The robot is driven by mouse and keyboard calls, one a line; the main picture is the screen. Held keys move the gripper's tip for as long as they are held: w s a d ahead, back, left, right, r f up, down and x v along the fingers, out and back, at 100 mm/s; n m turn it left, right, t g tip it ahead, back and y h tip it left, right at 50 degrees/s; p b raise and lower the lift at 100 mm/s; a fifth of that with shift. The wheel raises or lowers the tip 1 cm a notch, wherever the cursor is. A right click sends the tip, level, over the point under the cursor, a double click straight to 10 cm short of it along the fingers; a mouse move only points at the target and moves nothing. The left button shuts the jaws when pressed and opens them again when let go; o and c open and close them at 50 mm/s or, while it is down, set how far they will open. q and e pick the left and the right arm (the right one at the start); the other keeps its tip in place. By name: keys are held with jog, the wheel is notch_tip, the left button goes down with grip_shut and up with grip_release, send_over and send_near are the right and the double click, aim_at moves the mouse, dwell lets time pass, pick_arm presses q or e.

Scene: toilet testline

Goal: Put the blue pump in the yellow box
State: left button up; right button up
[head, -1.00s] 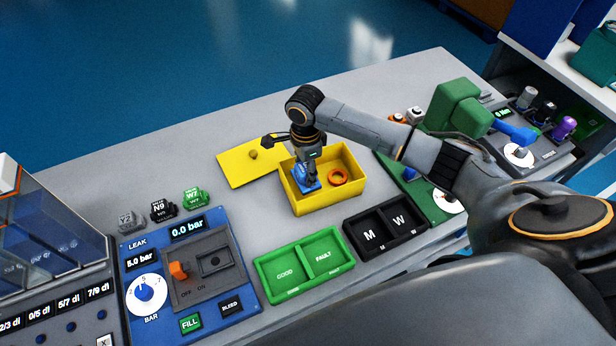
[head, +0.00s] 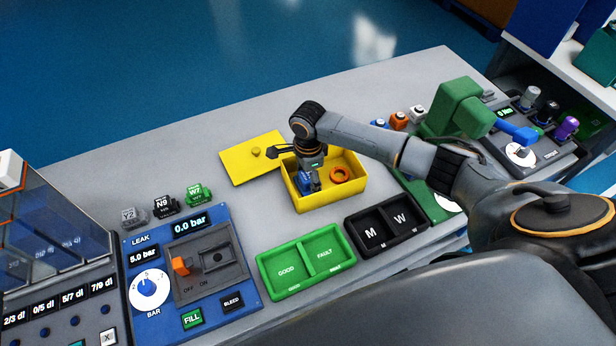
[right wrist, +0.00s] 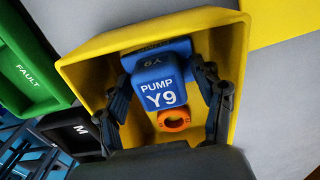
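The blue pump (right wrist: 158,85), marked "PUMP Y9", is inside the yellow box (right wrist: 238,70). In the head view the pump (head: 304,181) sits in the left part of the yellow box (head: 330,202), partly hidden by my right gripper (head: 312,184). In the right wrist view my right gripper (right wrist: 160,75) has a finger on each side of the pump, tips against its sides. I cannot tell whether the pump touches the box floor. An orange ring (head: 341,174) lies in the box to the right of the pump. My left gripper is not in view.
A yellow lid (head: 248,168) lies left of the box. Green (head: 283,277) and black (head: 372,232) trays are in front. A blue leak tester (head: 240,280) and several small valve blocks stand at left. A green machine (head: 455,108) stands at right.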

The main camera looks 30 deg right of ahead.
aim_at(308, 175)
notch_tip(308, 175, up, 12)
jog(key=b, duration=0.1)
jog(key=shift+r, duration=0.15)
dwell(0.4)
dwell(0.5)
